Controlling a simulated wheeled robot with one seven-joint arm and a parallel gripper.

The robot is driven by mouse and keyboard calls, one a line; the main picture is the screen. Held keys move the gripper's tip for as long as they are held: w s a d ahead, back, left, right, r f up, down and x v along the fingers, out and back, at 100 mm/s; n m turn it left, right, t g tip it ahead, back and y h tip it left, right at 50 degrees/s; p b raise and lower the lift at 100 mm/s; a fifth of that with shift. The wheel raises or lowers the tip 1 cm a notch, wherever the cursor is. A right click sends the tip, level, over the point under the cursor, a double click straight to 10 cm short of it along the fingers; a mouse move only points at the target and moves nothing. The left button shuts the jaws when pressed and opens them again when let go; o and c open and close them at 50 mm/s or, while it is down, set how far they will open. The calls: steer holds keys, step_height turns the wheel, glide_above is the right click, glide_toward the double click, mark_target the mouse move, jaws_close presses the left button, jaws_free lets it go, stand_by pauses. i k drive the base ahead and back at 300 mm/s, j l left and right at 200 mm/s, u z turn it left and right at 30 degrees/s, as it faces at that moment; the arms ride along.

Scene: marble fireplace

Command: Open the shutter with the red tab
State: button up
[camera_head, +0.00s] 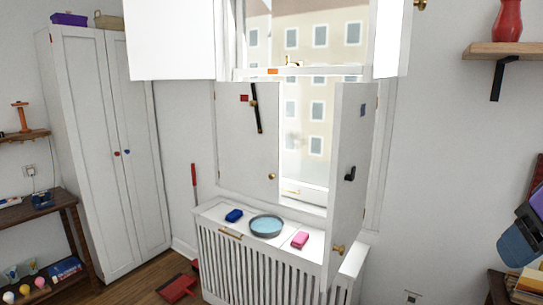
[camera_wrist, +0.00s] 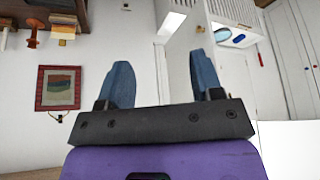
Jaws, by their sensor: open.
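The shutter with the red tab (camera_head: 232,140) is the lower left white panel at the window. It stands shut across the left half of the opening. Its red tab (camera_head: 244,98) is near the top, beside a dark latch bar (camera_head: 258,115) that hangs almost upright. A brass knob (camera_head: 272,176) is at its lower right. The lower right shutter (camera_head: 345,205), with a blue tab (camera_head: 362,111) and a black hook (camera_head: 350,173), stands swung out into the room. My gripper (camera_wrist: 158,75) is open and empty, with blue fingers; it is far right of the shutters in the head view (camera_head: 512,245).
A radiator cover (camera_head: 262,262) below the window carries a blue sponge (camera_head: 234,215), a bowl (camera_head: 266,225) and a pink sponge (camera_head: 300,240). Upper shutters (camera_head: 170,40) stand open. A wall shelf (camera_head: 515,49) is at right. A red dustpan (camera_head: 178,288) lies on the floor.

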mark_target(250, 162)
steer(key=i+j+u, duration=0.1)
steer(key=u, duration=1.1)
steer(key=i+l, duration=0.1)
steer(key=i, duration=0.35)
steer(key=i+l, duration=0.1)
steer(key=i, duration=0.35)
steer(key=i+l, duration=0.15)
steer(key=i, duration=0.3)
steer(key=j+u, duration=0.05)
